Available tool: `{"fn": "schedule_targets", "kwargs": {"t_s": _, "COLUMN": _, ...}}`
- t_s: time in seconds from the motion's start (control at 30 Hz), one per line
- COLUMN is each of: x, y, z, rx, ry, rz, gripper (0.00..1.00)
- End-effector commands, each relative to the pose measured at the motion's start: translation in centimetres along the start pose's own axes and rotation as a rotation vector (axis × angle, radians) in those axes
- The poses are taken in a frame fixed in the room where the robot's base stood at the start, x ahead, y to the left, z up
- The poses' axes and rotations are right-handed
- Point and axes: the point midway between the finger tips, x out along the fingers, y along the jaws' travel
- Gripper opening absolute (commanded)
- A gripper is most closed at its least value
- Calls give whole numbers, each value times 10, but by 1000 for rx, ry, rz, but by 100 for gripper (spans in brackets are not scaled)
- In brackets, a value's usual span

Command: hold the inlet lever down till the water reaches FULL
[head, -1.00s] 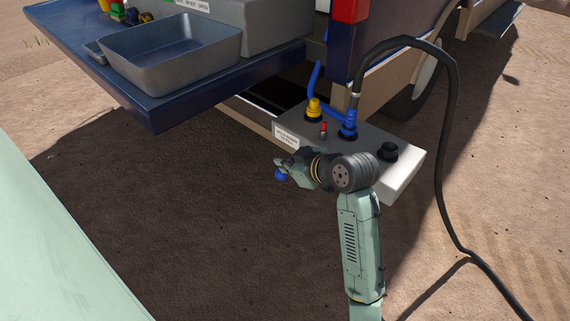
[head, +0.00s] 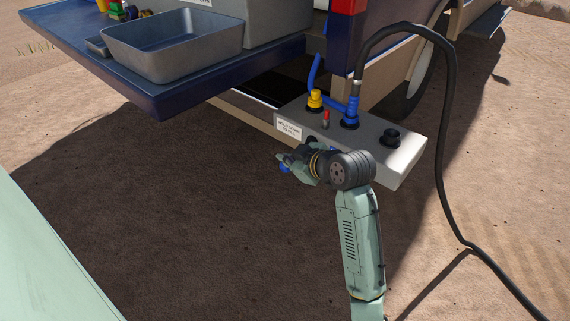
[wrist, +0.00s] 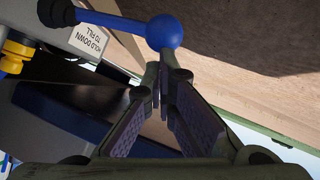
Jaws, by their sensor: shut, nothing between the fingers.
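The inlet lever is a blue rod ending in a blue ball knob (wrist: 164,32). In the wrist view the rod runs left from the knob to a dark pivot on the grey box (head: 405,155). The knob also shows in the head view (head: 284,169), partly hidden by my gripper (head: 290,160). My gripper (wrist: 167,72) is shut and empty, its fingertips right beside the knob; I cannot tell whether they touch it. A label reading "HOLD DOWN TO FILL" (wrist: 89,41) is next to the pivot. No water level or FULL mark is visible.
The box carries a yellow fitting (head: 316,100), a small red-tipped switch (head: 325,118), a blue connector (head: 349,112) with a black hose (head: 440,130), and a black cap (head: 390,138). A blue shelf (head: 160,98) with a grey basin (head: 170,58) juts out at upper left. Bare ground lies below.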

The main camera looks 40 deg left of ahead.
Motion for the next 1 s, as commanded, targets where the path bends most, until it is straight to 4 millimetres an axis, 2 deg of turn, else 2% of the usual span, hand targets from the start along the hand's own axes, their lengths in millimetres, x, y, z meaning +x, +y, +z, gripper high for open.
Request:
{"fn": "schedule_targets", "kwargs": {"t_s": 0.03, "x": 6, "y": -4, "z": 9, "rx": -20, "ry": -1, "rz": 13, "gripper": 0}}
{"fn": "schedule_targets", "kwargs": {"t_s": 0.4, "x": 24, "y": -18, "z": 34, "rx": -213, "ry": 0, "rz": 142, "gripper": 0}}
{"fn": "schedule_targets", "kwargs": {"t_s": 0.7, "x": 29, "y": -19, "z": 42, "rx": -301, "ry": -2, "rz": 202, "gripper": 0}}
{"fn": "schedule_targets", "kwargs": {"t_s": 1.0, "x": 29, "y": -18, "z": 42, "rx": -319, "ry": -2, "rz": 213, "gripper": 0}}
